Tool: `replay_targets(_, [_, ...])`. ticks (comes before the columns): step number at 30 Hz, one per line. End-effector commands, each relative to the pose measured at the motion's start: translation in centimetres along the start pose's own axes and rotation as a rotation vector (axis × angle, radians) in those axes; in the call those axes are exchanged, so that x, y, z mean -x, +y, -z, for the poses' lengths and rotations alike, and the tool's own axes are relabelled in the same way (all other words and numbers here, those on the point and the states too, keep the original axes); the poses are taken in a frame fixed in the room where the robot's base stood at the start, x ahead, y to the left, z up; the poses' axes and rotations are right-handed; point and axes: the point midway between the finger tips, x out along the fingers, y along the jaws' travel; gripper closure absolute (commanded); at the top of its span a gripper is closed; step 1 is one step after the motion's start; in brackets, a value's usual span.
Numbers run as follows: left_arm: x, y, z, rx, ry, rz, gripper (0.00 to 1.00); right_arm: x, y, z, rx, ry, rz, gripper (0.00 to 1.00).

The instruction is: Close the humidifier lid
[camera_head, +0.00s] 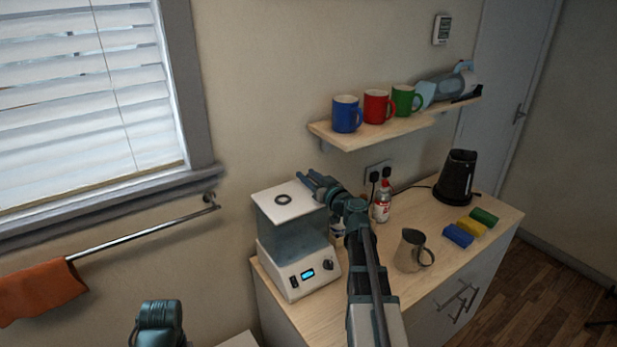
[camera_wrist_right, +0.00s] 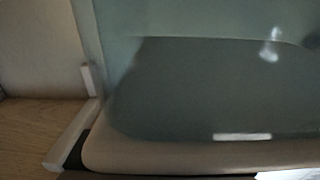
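The humidifier (camera_head: 299,276) stands at the left end of the wooden counter. It has a white base with a small blue display and a knob, and a translucent grey tank (camera_head: 290,243). Its white lid (camera_head: 277,214), with a dark ring, looks nearly level over the tank; whether it is fully seated I cannot tell. My right gripper (camera_head: 307,180) is at the lid's back right edge; contact and finger gap are unclear. The right wrist view shows the tank wall (camera_wrist_right: 200,90) very close, with no clear fingers. My left gripper is not identifiable; only part of my left arm shows at bottom left.
A red-and-white bottle (camera_head: 382,207), metal pitcher (camera_head: 410,250), black kettle (camera_head: 456,178) and coloured blocks (camera_head: 471,228) stand on the counter (camera_head: 375,281). A shelf (camera_head: 350,138) with mugs hangs above. A towel rail (camera_head: 145,233) is at left.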

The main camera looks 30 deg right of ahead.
Motion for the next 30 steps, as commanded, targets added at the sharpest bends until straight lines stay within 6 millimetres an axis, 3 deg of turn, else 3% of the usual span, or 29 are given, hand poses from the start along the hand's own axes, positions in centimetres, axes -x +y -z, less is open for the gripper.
replay_targets(8, [0.0, 0.0, 0.0, 0.0, 0.0, 0.0, 0.58, 0.8, 0.0, 0.0, -0.001, 0.001, -0.001, 0.58])
replay_targets(21, [0.0, 0.0, 0.0, 0.0, 0.0, 0.0, 0.58, 9.8, -0.1, 0.0, 0.0, 0.001, -0.003, 0.58])
replay_targets(30, [0.0, 0.0, 0.0, 0.0, 0.0, 0.0, 0.58, 13.4, -0.1, 0.0, 0.0, 0.0, -0.001, 0.58])
